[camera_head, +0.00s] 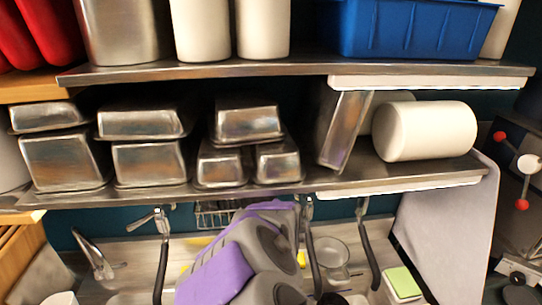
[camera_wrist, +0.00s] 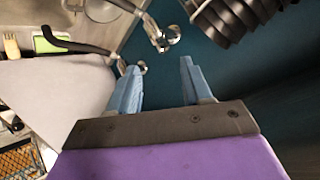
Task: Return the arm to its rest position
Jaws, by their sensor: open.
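My arm, purple and grey, shows at the bottom middle of the head view, in front of the counter and below the shelves; the gripper's fingers are hidden there. In the wrist view my gripper (camera_wrist: 158,82) has its two light blue fingers apart with nothing between them. Beyond the fingers is a dark teal wall (camera_wrist: 205,60).
Two metal shelves hold steel pans (camera_head: 150,165), white cylinders (camera_head: 428,131) and a blue bin (camera_head: 408,27). Black hoses (camera_head: 162,262) hang below. A faucet (camera_head: 97,253), a glass cup (camera_head: 332,254) and a green-yellow sponge (camera_head: 403,282) are near the counter. A pale panel (camera_head: 447,225) stands at right.

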